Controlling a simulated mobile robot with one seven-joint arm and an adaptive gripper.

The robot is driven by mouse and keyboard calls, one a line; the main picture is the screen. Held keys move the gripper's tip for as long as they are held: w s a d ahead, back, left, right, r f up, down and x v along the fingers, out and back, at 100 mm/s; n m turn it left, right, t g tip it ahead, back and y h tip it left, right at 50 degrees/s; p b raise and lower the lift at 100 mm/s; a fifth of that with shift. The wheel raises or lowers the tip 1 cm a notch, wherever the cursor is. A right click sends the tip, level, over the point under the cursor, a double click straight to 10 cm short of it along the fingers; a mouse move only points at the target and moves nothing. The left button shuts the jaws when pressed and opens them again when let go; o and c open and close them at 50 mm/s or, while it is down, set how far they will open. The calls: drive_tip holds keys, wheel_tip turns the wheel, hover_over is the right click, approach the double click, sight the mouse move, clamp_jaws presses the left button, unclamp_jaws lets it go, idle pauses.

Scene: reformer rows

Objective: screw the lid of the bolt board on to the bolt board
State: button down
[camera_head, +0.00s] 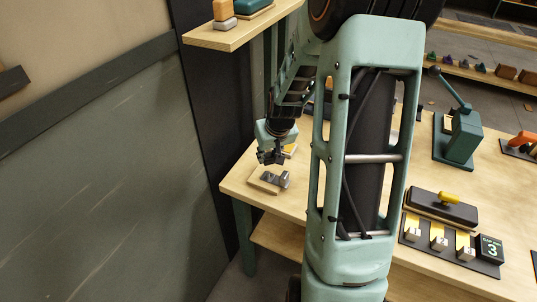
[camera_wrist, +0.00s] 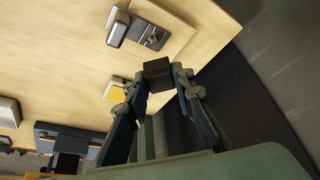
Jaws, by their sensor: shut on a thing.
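The bolt board (camera_head: 264,186) lies near the left corner of the table, a pale wooden board with grey metal parts (camera_head: 283,180) on it. In the wrist view, the board (camera_wrist: 176,44) carries a dark plate and a grey rounded upright piece (camera_wrist: 118,28). My gripper (camera_head: 271,157) is above and just behind the board in the head view. In the wrist view my gripper (camera_wrist: 161,80) is shut on a dark blocky piece (camera_wrist: 158,68), apparently the lid. The piece appears apart from the board. Its underside is hidden.
A yellow-and-white item (camera_head: 290,150) sits close behind my gripper. A shelf (camera_head: 225,36) overhangs the table's left end. A teal press (camera_head: 459,138) and numbered blocks (camera_head: 438,240) stand on the right. Bare tabletop (camera_head: 237,183) lies around the board.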

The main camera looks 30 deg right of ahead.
sight(268, 172)
drive_tip(key=shift+f+b, duration=2.6)
drive_tip(key=shift+f, duration=0.6)
drive_tip(key=c, duration=1.6)
unclamp_jaws()
drive_tip(key=p+v, duration=0.1)
drive_tip(key=v, duration=0.5)
drive_tip(key=w+p+v, duration=0.1)
drive_tip(key=p+v, duration=0.1)
drive_tip(key=v, duration=0.4)
drive_tip(key=w+r+p+v, duration=0.1)
drive_tip(key=p+v, duration=0.1)
drive_tip(key=v, duration=0.4)
drive_tip(key=shift+w+r, duration=0.1)
drive_tip(key=shift+r, duration=0.15)
